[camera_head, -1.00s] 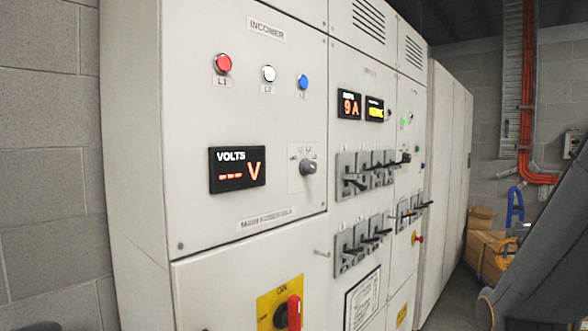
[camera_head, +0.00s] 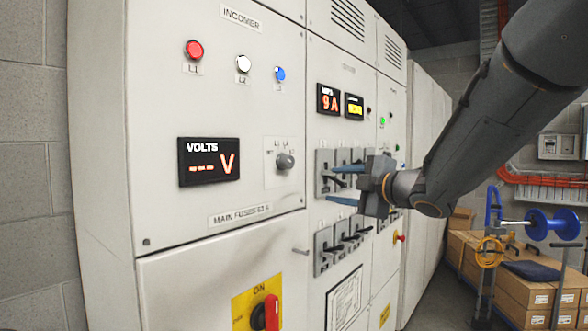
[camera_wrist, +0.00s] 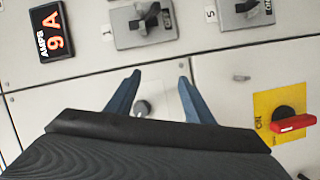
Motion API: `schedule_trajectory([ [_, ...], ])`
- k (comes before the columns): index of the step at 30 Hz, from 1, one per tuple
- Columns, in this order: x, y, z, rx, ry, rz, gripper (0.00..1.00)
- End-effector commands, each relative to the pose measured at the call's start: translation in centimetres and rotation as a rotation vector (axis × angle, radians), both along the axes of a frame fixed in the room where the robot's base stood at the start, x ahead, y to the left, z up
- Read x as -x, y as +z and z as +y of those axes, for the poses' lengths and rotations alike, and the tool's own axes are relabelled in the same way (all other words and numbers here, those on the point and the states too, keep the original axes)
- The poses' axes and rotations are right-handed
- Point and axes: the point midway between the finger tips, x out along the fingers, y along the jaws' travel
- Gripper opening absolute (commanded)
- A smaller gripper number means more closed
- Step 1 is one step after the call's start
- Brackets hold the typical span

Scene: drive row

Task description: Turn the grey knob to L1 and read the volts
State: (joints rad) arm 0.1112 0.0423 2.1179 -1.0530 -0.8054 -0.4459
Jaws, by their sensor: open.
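The grey knob (camera_head: 285,161) sits on a pale plate on the incomer panel, to the right of the volts display. It also shows in the wrist view (camera_wrist: 143,108), between my blue fingertips and apart from them. The volts display (camera_head: 209,161) shows orange dashes and a V, with no number. The small position marks above the knob are too small to read. My gripper (camera_head: 343,185) is open and empty, in front of the breaker column to the right of the knob, its fingers pointing left. It also shows in the wrist view (camera_wrist: 158,82).
Red, white and blue lamps (camera_head: 243,64) are above the display. Breaker levers (camera_head: 334,172) stick out behind my gripper. A red switch handle (camera_head: 271,312) sticks out below the knob. Boxes and a trolley (camera_head: 492,255) stand at the right.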

Motion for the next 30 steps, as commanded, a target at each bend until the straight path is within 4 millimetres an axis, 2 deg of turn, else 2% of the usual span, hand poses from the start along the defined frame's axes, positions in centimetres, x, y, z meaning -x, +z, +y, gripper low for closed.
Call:
schedule_trajectory([
  [1,0.5,1.7,1.3,0.044,0.085,-0.076,0.48],
  [3,1.5,3.4,2.8,0.096,0.187,-0.159,0.48],
  [6,2.8,4.8,4.2,0.146,0.288,-0.235,0.48],
  [10,3.4,5.5,5.2,0.173,0.348,-0.276,0.48],
  [24,-0.2,5.5,10.3,0.175,0.352,-0.278,0.48],
  [30,-1.0,5.5,11.1,0.174,0.350,-0.278,0.48],
])
